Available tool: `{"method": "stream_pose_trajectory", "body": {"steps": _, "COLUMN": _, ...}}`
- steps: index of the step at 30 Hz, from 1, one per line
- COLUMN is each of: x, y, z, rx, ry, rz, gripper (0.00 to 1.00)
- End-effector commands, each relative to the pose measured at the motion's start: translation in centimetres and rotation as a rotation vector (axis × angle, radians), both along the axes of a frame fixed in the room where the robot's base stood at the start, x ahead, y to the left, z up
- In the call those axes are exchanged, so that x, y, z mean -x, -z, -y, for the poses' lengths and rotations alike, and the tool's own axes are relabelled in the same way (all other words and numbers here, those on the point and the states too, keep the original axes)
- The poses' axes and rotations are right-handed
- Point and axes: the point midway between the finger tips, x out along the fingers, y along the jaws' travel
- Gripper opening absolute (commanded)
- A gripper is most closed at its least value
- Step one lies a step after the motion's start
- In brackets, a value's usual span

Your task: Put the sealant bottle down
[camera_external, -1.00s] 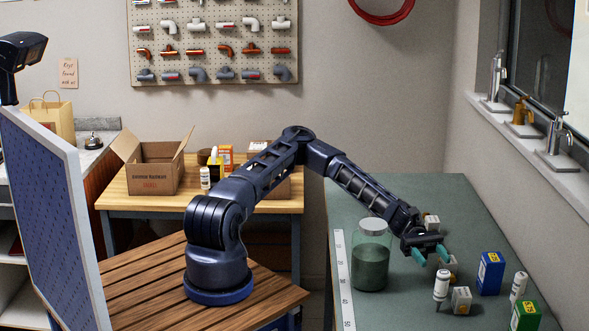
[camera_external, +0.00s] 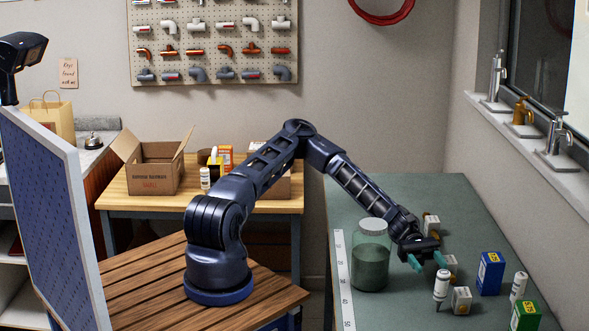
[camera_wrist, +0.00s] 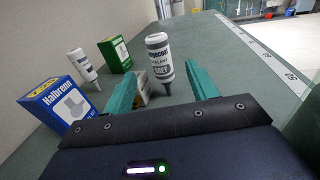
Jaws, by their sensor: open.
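The sealant bottle (camera_external: 441,284) is white with a dark nozzle at its lower end. It is upright on the green bench, nozzle down, near the front. My gripper (camera_external: 428,261) is open and empty, low over the bench, with its teal fingers just behind the bottle. In the wrist view, the bottle (camera_wrist: 159,58) shows in the gap between the open fingers (camera_wrist: 160,85), seemingly just past their tips. I cannot tell whether a finger touches it. A second, similar white bottle (camera_external: 518,287) stands further right and also shows in the wrist view (camera_wrist: 82,64).
A large glass jar (camera_external: 371,262) stands close left of my gripper, by a white ruler strip (camera_external: 343,283). A small grey box (camera_external: 461,300), a blue box (camera_external: 490,273) and a green box (camera_external: 525,316) crowd the right. The bench's far part (camera_external: 400,190) is clear.

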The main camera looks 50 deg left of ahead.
Motion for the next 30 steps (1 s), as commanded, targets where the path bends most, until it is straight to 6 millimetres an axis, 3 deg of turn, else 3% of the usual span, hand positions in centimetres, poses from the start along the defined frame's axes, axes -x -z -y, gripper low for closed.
{"method": "stream_pose_trajectory", "body": {"steps": 4, "x": 0.7, "y": 0.8, "z": 1.0, "rx": 0.001, "ry": -0.001, "rz": 0.001, "gripper": 0.58}}
{"method": "stream_pose_trajectory", "body": {"steps": 12, "x": 2.8, "y": 0.8, "z": 4.1, "rx": 0.001, "ry": 0.0, "rz": -0.001, "gripper": 0.58}}
{"method": "stream_pose_trajectory", "body": {"steps": 20, "x": 3.6, "y": 0.7, "z": 5.4, "rx": 0.001, "ry": -0.001, "rz": 0.001, "gripper": 0.58}}
{"method": "stream_pose_trajectory", "body": {"steps": 30, "x": 5.9, "y": 0.6, "z": 8.9, "rx": 0.001, "ry": -0.001, "rz": -0.001, "gripper": 0.58}}
